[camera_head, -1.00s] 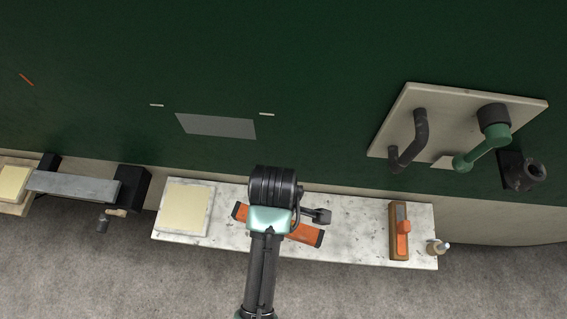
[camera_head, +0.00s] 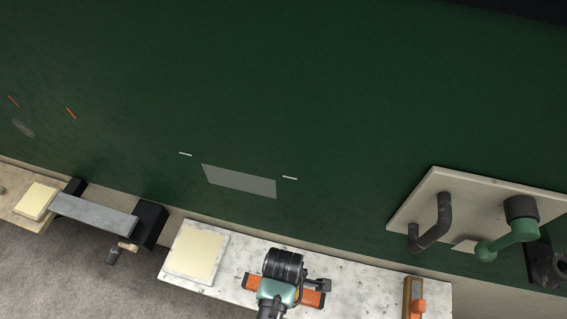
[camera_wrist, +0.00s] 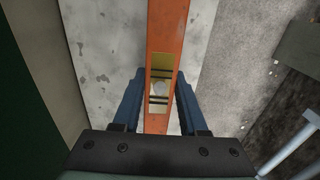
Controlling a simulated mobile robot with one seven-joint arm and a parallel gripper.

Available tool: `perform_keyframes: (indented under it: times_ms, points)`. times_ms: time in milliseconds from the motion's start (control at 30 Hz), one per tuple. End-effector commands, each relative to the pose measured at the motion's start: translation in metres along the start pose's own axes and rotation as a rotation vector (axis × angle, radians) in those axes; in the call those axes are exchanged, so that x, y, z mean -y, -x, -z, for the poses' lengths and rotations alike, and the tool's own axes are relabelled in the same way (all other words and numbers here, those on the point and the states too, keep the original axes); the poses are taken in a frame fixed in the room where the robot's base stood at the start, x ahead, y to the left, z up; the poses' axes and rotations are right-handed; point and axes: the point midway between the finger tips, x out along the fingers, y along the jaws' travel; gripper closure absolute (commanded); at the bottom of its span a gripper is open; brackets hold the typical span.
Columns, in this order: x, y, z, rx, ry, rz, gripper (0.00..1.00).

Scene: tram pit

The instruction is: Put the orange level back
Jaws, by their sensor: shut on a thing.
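The orange level (camera_wrist: 165,40) runs lengthwise between my gripper's two blue fingers in the wrist view, with its yellow vial window between them. My gripper (camera_wrist: 158,100) is shut on the level. In the head view the level (camera_head: 312,298) shows on both sides of my wrist, over the speckled white shelf (camera_head: 350,275); its middle is hidden. I cannot tell whether it touches the shelf. A grey rectangle (camera_head: 239,181) is on the green wall above the shelf, with a short white mark (camera_head: 185,154) at its upper left and another (camera_head: 290,178) at its upper right.
A cream pad (camera_head: 195,253) lies at the shelf's left end. A wooden block with an orange handle (camera_head: 415,300) stands at the right. A beige panel with a dark handle and green crank (camera_head: 480,215) is on the right wall. A grey bar vise (camera_head: 95,215) is at left.

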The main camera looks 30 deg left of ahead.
Motion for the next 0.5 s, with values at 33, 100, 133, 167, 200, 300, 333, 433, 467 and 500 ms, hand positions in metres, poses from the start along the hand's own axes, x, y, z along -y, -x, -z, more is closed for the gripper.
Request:
perform_keyframes:
  times_ms: [33, 100, 133, 167, 200, 300, 333, 433, 467, 500]
  points:
    - [-0.0006, -0.0002, -0.0001, 0.000, 0.000, -0.002, 1.00]
    - [-0.0007, 0.0001, -0.0002, 0.000, -0.001, -0.002, 1.00]
    - [-0.0007, 0.0001, -0.0002, 0.000, -0.001, -0.002, 1.00]
    - [-0.0007, 0.0002, -0.0002, 0.000, -0.001, -0.002, 1.00]
    - [-0.0007, 0.0002, -0.0002, 0.000, -0.001, -0.002, 1.00]
    - [-0.0006, -0.0024, -0.0002, 0.000, -0.001, -0.001, 1.00]
    - [-0.0006, -0.0034, -0.0002, 0.000, -0.001, -0.001, 1.00]
    - [-0.0004, -0.0027, -0.0002, 0.000, -0.001, -0.001, 0.42]
    - [-0.0004, -0.0027, -0.0002, 0.000, -0.001, -0.001, 0.36]
    - [-0.0004, -0.0026, -0.0003, 0.000, -0.001, -0.001, 0.29]
